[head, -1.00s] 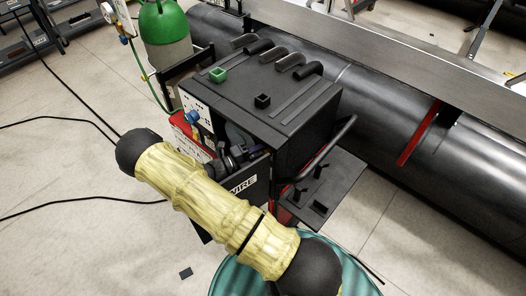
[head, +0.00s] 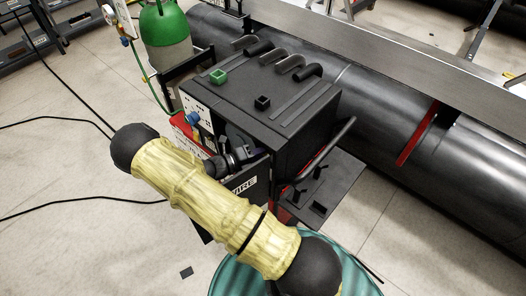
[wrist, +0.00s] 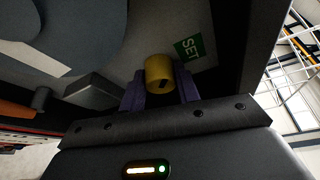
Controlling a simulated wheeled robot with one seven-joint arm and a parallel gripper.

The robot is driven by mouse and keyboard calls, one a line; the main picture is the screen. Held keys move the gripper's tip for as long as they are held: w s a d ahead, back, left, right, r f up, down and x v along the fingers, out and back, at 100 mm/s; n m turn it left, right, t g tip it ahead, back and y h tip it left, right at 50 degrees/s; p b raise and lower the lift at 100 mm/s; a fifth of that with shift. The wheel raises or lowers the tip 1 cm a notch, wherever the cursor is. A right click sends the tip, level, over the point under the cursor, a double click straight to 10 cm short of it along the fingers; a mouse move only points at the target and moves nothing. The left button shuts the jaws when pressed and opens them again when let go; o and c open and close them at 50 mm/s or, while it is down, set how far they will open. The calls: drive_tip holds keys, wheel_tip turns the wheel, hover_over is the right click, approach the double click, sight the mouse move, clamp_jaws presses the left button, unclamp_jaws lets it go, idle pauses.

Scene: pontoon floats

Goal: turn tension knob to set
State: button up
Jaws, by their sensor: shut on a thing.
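The tension knob (wrist: 159,68) is a yellow cylinder with a dark mark on its face, in the middle of the wrist view. My gripper (wrist: 160,92) is shut on it, with one purple-grey finger on each side. A green SET label (wrist: 188,47) lies just right of and above the knob. In the head view the knob is hidden; my wrist (head: 222,160) reaches into the open side of the black wire feeder cabinet (head: 285,120).
The cabinet's open door (head: 243,190) marked WIRE hangs below my wrist. A green and grey gas cylinder (head: 165,40) stands behind the cabinet. A large dark pipe float (head: 400,100) lies to the right. Cables cross the floor at left.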

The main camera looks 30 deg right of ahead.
drive_tip(key=shift+s+m+t+y+p, duration=0.1)
drive_tip(key=shift+m+t+y+p, duration=0.55)
drive_tip(key=shift+m, duration=1.15)
drive_tip(key=shift+b, duration=0.3)
drive_tip(key=o, duration=1)
drive_tip(key=shift+r, duration=0.1)
drive_tip(key=b+v, duration=0.2)
drive_tip(key=v, duration=0.6)
drive_tip(key=b+v, duration=0.2)
drive_tip(key=v, duration=0.7)
drive_tip(key=shift+a+r+b, duration=0.2)
drive_tip(key=shift+r+b, duration=0.05)
drive_tip(key=shift+b, duration=0.1)
